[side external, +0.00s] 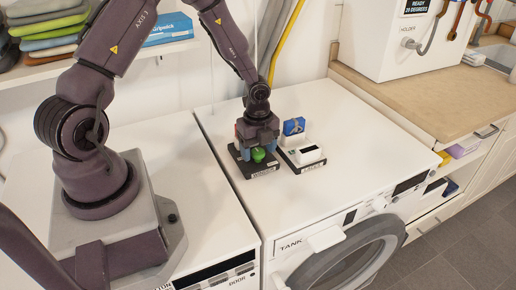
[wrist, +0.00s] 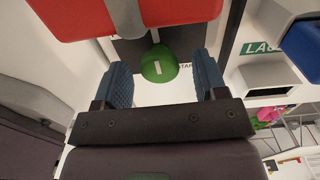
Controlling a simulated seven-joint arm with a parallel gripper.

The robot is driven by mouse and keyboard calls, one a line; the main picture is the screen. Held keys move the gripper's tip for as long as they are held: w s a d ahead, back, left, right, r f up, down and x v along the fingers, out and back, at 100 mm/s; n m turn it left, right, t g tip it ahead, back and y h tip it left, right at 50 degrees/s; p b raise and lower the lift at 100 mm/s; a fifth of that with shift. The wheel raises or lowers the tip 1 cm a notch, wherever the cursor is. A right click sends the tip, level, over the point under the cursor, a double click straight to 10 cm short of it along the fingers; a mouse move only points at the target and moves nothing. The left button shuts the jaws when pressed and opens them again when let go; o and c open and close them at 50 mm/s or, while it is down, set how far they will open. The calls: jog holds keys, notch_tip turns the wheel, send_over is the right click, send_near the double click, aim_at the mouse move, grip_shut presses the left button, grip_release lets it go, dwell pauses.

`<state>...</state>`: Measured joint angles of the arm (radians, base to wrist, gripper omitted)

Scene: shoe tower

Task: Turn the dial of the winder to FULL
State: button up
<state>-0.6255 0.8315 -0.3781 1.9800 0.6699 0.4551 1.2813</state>
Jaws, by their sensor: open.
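The green dial (side external: 258,155) of the winder sits low on a dark base plate (side external: 240,167) on top of the white machine. In the wrist view the dial (wrist: 160,66) is a round green knob with a short white mark, and a partly cut-off label beside it seems to read START. No FULL label is readable. My gripper (side external: 258,142) points down over the dial. Its two blue ribbed fingers (wrist: 162,72) are open, one on each side of the dial, with visible gaps; I cannot tell their exact height against it.
A red body (wrist: 125,15) with a grey strip fills the top of the wrist view. Right of the winder stands a second dark plate with a white slotted box (side external: 308,154) and a blue piece (side external: 294,126). The white top (side external: 350,160) to the right is clear.

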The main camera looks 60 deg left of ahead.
aim_at(257, 153)
notch_tip(257, 153, up, 13)
dwell(0.3)
jog(key=shift+f, duration=0.1)
jog(key=s+d+r+n+t, duration=0.2)
jog(key=s+d+r+n, duration=0.3)
jog(key=s+r+n, duration=0.2)
jog(key=s+d+r+n+t, duration=0.3)
jog(key=s+d+r+n, duration=0.3)
jog(key=s+r+n, duration=0.2)
notch_tip(257, 153, up, 3)
jog(key=n, duration=0.2)
jog(key=shift+s+n+t, duration=0.2)
jog(key=shift+n+t, duration=0.1)
